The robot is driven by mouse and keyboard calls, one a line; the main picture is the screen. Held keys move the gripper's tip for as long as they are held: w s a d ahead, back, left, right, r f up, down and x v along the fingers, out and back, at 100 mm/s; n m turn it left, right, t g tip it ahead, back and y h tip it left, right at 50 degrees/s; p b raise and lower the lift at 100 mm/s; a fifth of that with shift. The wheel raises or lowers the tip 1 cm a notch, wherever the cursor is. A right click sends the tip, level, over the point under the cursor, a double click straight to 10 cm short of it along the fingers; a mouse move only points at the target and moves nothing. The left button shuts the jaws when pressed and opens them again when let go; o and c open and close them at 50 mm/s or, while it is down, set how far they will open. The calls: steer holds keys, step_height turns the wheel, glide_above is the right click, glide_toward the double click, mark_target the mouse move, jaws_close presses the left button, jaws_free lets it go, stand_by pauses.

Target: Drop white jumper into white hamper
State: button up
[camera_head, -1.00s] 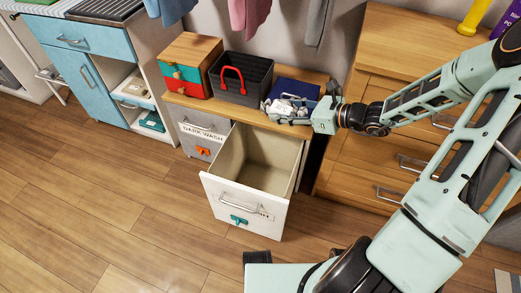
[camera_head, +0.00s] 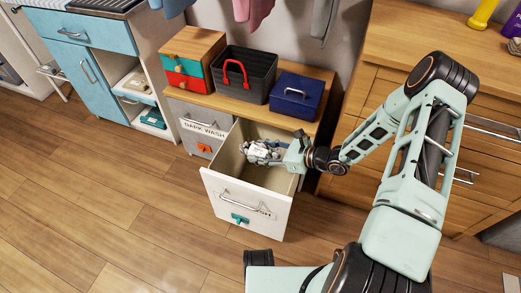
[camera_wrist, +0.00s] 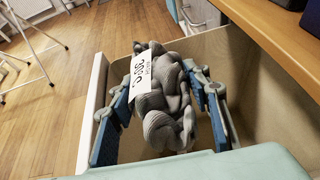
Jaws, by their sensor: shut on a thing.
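The white hamper (camera_head: 235,205) is a pulled-out bin with a white front, a metal handle and a teal clip over a label that reads "...SH". Its beige inside is partly hidden by my gripper (camera_head: 270,152), which is over the opening, near the back. The gripper is shut on a bunched grey-white knitted garment (camera_wrist: 165,125) with a white printed tag, seemingly the white jumper. In the wrist view the blue finger pads flank the garment, with the hamper's walls around and below it. I cannot tell how deep it hangs.
The dark wash hamper (camera_head: 200,122) is shut on the left. On the wooden top stand a red-and-teal drawer box (camera_head: 190,62), a dark basket (camera_head: 243,78) and a blue box (camera_head: 297,95). A wooden chest (camera_head: 470,60) is at right. The floor in front is clear.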

step_height(320, 180, down, 2)
steer(key=shift+f+b, duration=0.25)
steer(key=shift+b, duration=0.4)
steer(key=o, duration=1.4)
steer(key=shift+c, duration=0.2)
steer(key=shift+d, duration=0.1)
steer(key=v, duration=1.2)
